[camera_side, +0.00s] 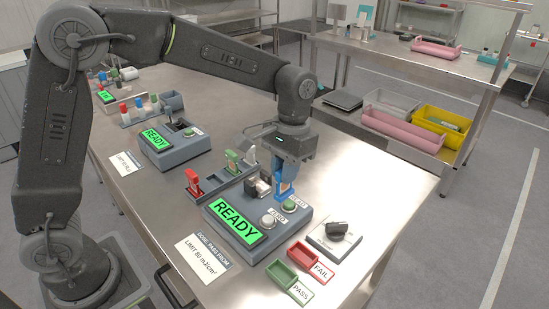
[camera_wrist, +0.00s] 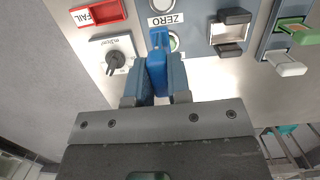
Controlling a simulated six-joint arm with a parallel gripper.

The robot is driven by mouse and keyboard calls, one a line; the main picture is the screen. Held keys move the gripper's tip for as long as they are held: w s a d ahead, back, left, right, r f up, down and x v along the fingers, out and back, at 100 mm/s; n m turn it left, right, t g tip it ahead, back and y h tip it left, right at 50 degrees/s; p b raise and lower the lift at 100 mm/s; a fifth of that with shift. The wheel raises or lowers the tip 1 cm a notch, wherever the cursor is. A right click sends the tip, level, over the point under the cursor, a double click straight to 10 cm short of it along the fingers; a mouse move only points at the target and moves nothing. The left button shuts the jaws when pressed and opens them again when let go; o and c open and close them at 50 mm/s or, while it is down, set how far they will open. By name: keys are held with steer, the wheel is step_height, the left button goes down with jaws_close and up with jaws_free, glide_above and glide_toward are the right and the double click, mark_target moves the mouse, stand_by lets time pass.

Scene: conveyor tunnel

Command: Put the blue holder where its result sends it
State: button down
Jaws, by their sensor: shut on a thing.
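My gripper (camera_side: 284,172) is shut on the blue holder (camera_side: 284,189), above the near reader (camera_side: 270,234) close to its green button. The wrist view shows the holder (camera_wrist: 158,62) between both fingers, partly covering the button. The near reader's green screen (camera_side: 237,219) says READY. Its open slot (camera_wrist: 230,32) lies to the right of the holder in the wrist view and looks empty. A green PASS tray (camera_side: 281,273) and a red FAIL tray (camera_side: 303,256) stand at the table's front; both look empty.
A rack (camera_side: 222,176) beside the reader holds red (camera_side: 193,182), green (camera_side: 231,160) and white holders. A dial box (camera_side: 335,235) stands right of the reader, near the trays. A limit card (camera_side: 208,257) lies in front. More readers stand farther left.

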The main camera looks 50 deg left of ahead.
steer(key=s+d+n+t+h, duration=0.25)
steer(key=d+n, duration=0.65)
steer(key=n, duration=0.9)
steer(key=a+x, duration=0.1)
steer(key=x, duration=0.5)
steer(key=shift+s+f+g+y, duration=0.3)
steer(key=shift+s+g+y, duration=0.05)
steer(key=shift+s, duration=0.3)
steer(key=shift+a+f, duration=0.1)
steer(key=shift+f, duration=1.35)
steer(key=c, duration=1)
jaws_free()
steer(key=r, duration=0.4)
steer(key=a+r, duration=0.1)
steer(key=r, duration=0.4)
steer(key=a+r, duration=0.1)
steer(key=r, duration=0.3)
steer(key=shift+r, duration=0.4)
